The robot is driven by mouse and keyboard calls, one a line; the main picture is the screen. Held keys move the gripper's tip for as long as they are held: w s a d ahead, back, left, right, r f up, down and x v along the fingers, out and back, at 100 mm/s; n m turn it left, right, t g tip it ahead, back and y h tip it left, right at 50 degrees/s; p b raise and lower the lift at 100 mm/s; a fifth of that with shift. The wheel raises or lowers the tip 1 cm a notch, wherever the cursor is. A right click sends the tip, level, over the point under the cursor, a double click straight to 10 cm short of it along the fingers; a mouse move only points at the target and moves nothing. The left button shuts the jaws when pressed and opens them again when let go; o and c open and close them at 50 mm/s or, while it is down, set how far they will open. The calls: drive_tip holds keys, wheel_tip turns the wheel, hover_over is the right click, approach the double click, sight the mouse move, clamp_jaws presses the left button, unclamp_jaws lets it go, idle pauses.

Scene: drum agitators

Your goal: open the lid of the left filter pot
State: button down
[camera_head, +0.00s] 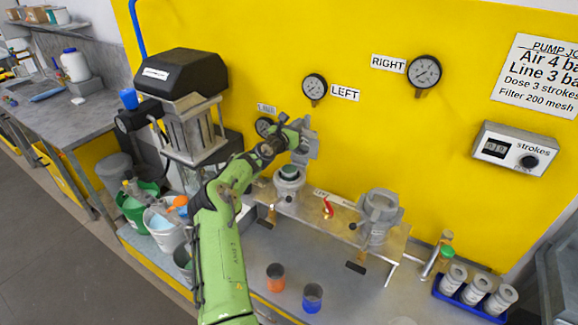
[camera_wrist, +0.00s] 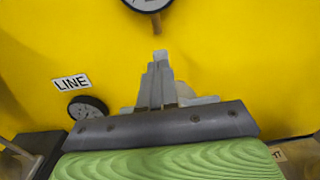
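The left filter pot (camera_head: 289,186) is a grey pot on the metal bench, below the LEFT gauge. Its top looks uncovered, with a dark greenish round inside showing. A grey piece that looks like its lid (camera_head: 311,147) stands tilted up above and behind the pot's rim. My gripper (camera_head: 300,126) is beside the upper part of this piece, above the pot. In the wrist view my gripper's fingers (camera_wrist: 160,75) are close together, pointing at the yellow wall. A pale grey shape lies behind them; I cannot tell whether they touch it.
The right filter pot (camera_head: 379,217) stands to the right, with a red-handled valve (camera_head: 328,207) between the pots. An orange cup (camera_head: 275,277) and a blue cup (camera_head: 312,298) stand in front. A blue tray (camera_head: 462,302) holds grey canisters at the right.

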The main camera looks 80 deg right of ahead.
sight(307, 118)
drive_tip(key=x, duration=0.2)
drive_tip(key=b+x, duration=0.1)
drive_tip(key=shift+f, duration=0.25)
drive_tip(key=shift+a+r, duration=0.15)
drive_tip(key=shift+w, duration=0.1)
drive_tip(key=w+a+r+p, duration=0.2)
drive_tip(key=w+a+r, duration=0.1)
drive_tip(key=a, duration=0.8)
drive_tip(key=shift+w, duration=0.75)
drive_tip(key=shift+d, duration=0.1)
